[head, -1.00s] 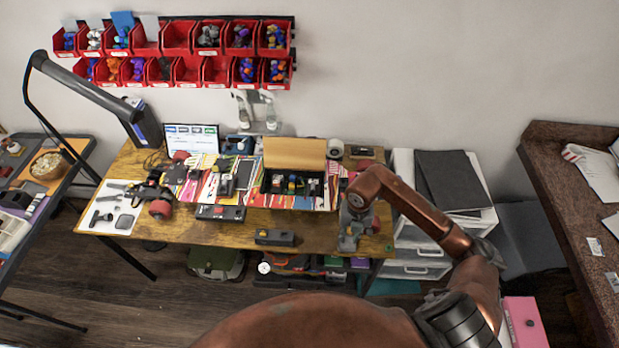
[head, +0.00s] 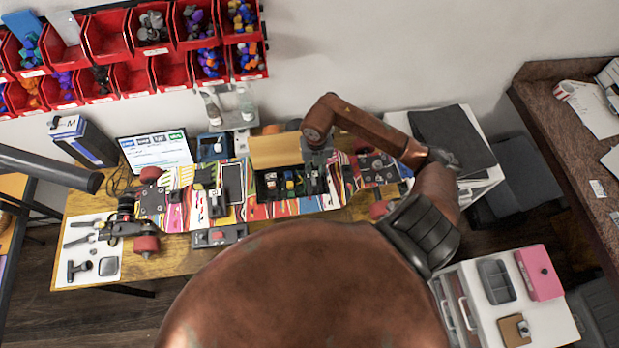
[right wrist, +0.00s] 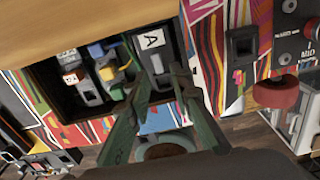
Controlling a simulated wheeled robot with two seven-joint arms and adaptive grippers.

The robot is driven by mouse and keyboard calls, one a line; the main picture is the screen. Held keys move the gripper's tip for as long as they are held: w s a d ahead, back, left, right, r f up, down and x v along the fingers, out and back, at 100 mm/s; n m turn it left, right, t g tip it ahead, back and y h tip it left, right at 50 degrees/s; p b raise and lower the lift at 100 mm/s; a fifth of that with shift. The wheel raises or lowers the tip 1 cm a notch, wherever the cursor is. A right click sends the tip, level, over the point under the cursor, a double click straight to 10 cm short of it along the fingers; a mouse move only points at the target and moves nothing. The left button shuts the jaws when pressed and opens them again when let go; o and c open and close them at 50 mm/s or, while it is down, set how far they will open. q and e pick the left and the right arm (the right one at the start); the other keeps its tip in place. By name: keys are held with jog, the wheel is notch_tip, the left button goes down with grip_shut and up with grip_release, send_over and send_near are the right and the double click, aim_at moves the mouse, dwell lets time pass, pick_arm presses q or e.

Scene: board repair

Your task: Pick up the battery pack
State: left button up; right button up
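An open compartment (right wrist: 68,97) in the patterned board holds several small modules. One is a dark block with a white label marked A (right wrist: 150,42), at the compartment's right end. I cannot tell for sure which item is the battery pack. My right gripper (right wrist: 160,82) has its two green fingers apart, with the tips at the near end of the A block. I cannot tell whether they touch it. In the head view, the right gripper (head: 315,186) points down at the right end of the compartment. My left gripper is out of view.
The board lies along the wooden table (head: 180,262). A raised tan lid (head: 275,150) stands behind the compartment. A dark device (head: 219,236) sits at the front edge. Red bins (head: 130,78) hang above; a laptop (head: 158,150) stands back left.

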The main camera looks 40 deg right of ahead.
aim_at(314, 181)
jog(key=shift+s+a+f, duration=0.1)
jog(key=shift+s+f, duration=0.1)
jog(key=shift+f, duration=0.7)
jog(key=f, duration=0.3)
jog(key=f+p, duration=0.1)
jog(key=shift+w+a+f, duration=0.15)
jog(key=shift+a+f, duration=0.05)
jog(key=shift+a, duration=0.05)
jog(key=shift+f, duration=0.25)
jog(key=shift+c, duration=0.2)
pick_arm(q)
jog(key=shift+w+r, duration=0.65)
pick_arm(e)
grip_shut()
